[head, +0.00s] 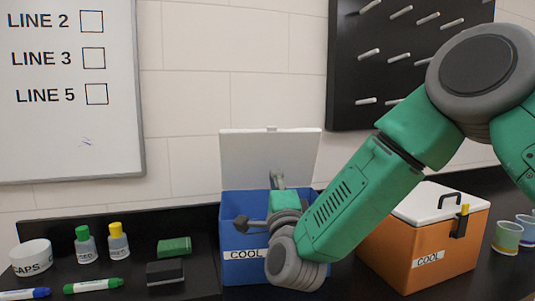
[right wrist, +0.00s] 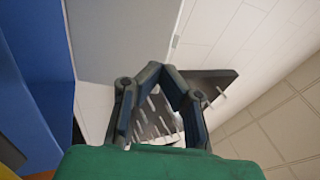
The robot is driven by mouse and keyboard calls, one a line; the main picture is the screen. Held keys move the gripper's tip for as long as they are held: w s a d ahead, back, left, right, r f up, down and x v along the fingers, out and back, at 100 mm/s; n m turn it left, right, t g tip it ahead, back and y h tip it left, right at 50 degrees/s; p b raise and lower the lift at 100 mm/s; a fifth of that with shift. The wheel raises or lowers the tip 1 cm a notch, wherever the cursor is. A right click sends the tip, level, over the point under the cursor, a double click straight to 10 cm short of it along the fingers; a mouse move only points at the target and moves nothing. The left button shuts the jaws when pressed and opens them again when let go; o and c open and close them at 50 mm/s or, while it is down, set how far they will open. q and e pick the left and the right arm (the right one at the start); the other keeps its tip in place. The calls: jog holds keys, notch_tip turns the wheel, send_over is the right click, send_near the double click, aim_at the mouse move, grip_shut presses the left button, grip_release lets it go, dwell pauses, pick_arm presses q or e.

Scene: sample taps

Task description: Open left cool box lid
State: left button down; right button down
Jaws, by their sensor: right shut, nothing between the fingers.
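The left cool box (head: 234,207) is blue with a COOL label, and its front is partly hidden by my right arm. Its pale lid (head: 270,150) stands raised, upright at the back of the box. In the right wrist view the lid (right wrist: 122,38) is a grey panel beyond the fingers, and the blue box wall (right wrist: 38,75) is at the left. My right gripper (head: 277,177) is over the box opening, in front of the lid; whether it touches the lid I cannot tell. Its fingers (right wrist: 166,72) are shut and empty. My left gripper is not in view.
An orange cool box (head: 385,250) with a closed white lid (head: 432,203) stands to the right, with cups (head: 508,237) beyond. A black tray (head: 205,270) at left holds bottles, markers and blocks. A pegboard (head: 400,60) hangs behind.

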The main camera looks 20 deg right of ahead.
aim_at(268, 139)
jog(key=p+x, duration=0.2)
jog(key=x, duration=1.1)
jog(key=shift+w+d+r, duration=0.15)
jog(key=shift+w+r, duration=0.05)
jog(key=shift+w, duration=0.05)
jog(key=shift+r, duration=0.1)
jog(key=shift+w+r+g+p, duration=0.35)
jog(key=shift+w+p, duration=0.1)
jog(key=shift+p, duration=0.35)
jog(key=w+g+p, duration=0.1)
jog(key=w+p, duration=0.1)
jog(key=w+r+g+p, duration=0.1)
jog(key=p, duration=0.2)
jog(key=w+d+r+g+p, duration=0.1)
jog(key=w+p, duration=0.1)
jog(key=shift+w+g+y, duration=0.3)
jog(key=shift+g+y, duration=0.05)
jog(key=shift+y, duration=0.05)
jog(key=shift+w+g+p, duration=0.3)
jog(key=shift+w+p, duration=0.05)
jog(key=shift+p, duration=0.1)
jog(key=w, duration=0.2)
jog(key=shift+w+d+f, duration=0.3)
jog(key=shift+f, duration=0.1)
jog(key=shift+s+r, duration=0.1)
jog(key=shift+s, duration=0.05)
